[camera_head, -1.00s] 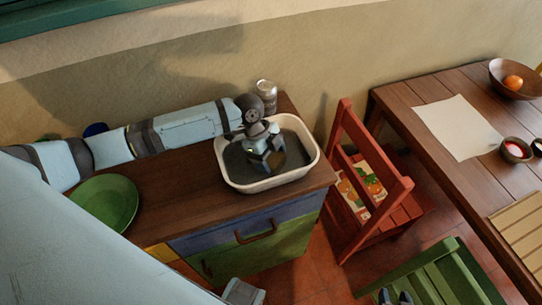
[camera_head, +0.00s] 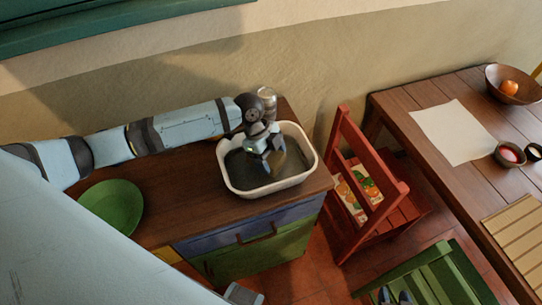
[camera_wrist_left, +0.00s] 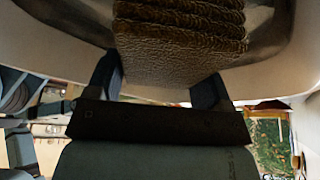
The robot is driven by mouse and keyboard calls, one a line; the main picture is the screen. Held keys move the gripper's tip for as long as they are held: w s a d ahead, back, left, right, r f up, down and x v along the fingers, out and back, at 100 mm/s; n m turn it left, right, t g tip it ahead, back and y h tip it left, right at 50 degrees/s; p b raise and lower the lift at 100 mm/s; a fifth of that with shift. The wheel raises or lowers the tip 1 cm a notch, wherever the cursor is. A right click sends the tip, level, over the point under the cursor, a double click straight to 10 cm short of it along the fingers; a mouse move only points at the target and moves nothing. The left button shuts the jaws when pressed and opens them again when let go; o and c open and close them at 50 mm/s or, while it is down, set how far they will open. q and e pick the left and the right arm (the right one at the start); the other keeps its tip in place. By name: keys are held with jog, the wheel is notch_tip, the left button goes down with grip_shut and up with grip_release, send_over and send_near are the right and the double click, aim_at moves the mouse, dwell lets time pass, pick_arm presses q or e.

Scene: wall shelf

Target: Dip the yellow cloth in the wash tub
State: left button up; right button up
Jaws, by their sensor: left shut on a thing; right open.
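The wash tub (camera_head: 226,172) is a white, rounded basin with dark water, standing on the right end of the wooden cabinet top. My left gripper (camera_head: 264,166) points down inside the tub. In the left wrist view, my left gripper (camera_wrist_left: 160,85) is shut on the yellow cloth (camera_wrist_left: 180,45), which looks brownish, folded and rippled between the fingers. In the head view the cloth is mostly hidden by the gripper, and how deep it sits in the water is hard to tell. My right gripper (camera_head: 395,298) shows only its dark fingertips at the bottom edge, open and empty.
A green plate (camera_head: 110,207) lies on the cabinet top (camera_head: 180,205). A glass jar (camera_head: 267,100) stands behind the tub. A red chair (camera_head: 370,200), a green chair (camera_head: 440,275) and a table (camera_head: 415,90) with bowls and paper are to the right.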

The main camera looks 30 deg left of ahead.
pick_arm(q)
notch_tip(320, 180, up, 9)
jog(key=p, duration=0.7)
jog(key=shift+w, duration=0.1)
jog(key=shift+r+p, duration=0.3)
jog(key=shift+p, duration=0.25)
jog(key=shift+f, duration=0.1)
dwell(0.5)
